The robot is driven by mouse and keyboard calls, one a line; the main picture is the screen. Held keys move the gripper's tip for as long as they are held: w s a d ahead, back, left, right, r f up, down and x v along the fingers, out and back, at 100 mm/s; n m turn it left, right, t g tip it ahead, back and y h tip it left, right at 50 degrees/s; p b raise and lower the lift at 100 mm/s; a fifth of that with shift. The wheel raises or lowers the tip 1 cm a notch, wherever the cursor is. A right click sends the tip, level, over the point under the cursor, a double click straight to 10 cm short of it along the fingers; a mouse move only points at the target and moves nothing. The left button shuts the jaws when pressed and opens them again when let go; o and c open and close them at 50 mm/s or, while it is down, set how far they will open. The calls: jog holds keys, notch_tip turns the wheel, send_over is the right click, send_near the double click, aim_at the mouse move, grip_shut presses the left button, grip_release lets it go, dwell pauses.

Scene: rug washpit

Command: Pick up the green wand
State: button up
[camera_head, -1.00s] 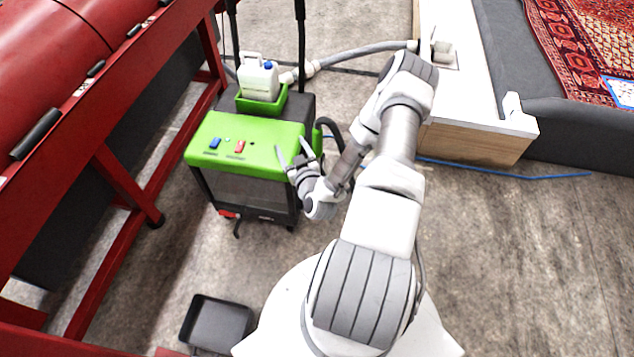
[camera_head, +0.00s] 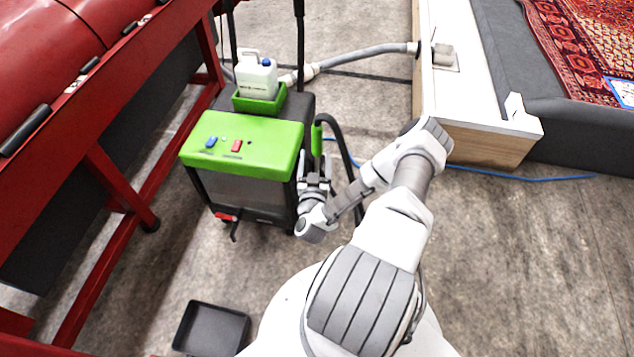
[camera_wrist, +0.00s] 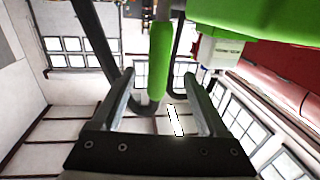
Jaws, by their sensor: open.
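The green wand (camera_head: 316,140) is a short upright green grip at the right side of the green-and-black machine (camera_head: 264,134), with a dark hose looping beside it. In the wrist view the green wand (camera_wrist: 160,58) appears upright between the two fingers, with a gap on each side. My gripper (camera_head: 316,168) is at the machine's right side, just in front of and below the wand. In the wrist view my gripper (camera_wrist: 159,76) is open and holds nothing. I cannot tell whether the wand is fully between the fingertips or beyond them.
A white jug (camera_head: 257,78) sits in a green tray on the machine. A red framed machine (camera_head: 105,105) stands at left. A black bin (camera_head: 212,327) is on the floor. A white-topped ledge (camera_head: 470,90) and blue hose (camera_head: 530,180) lie right.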

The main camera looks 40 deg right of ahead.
aim_at(316, 145)
jog(key=b+x, duration=0.1)
jog(key=x, duration=0.3)
jog(key=shift+w+d, duration=0.25)
jog(key=shift+w, duration=0.05)
jog(key=shift+b+x, duration=1.05)
jog(key=shift+x, duration=1.6)
jog(key=shift+f, duration=0.1)
grip_shut()
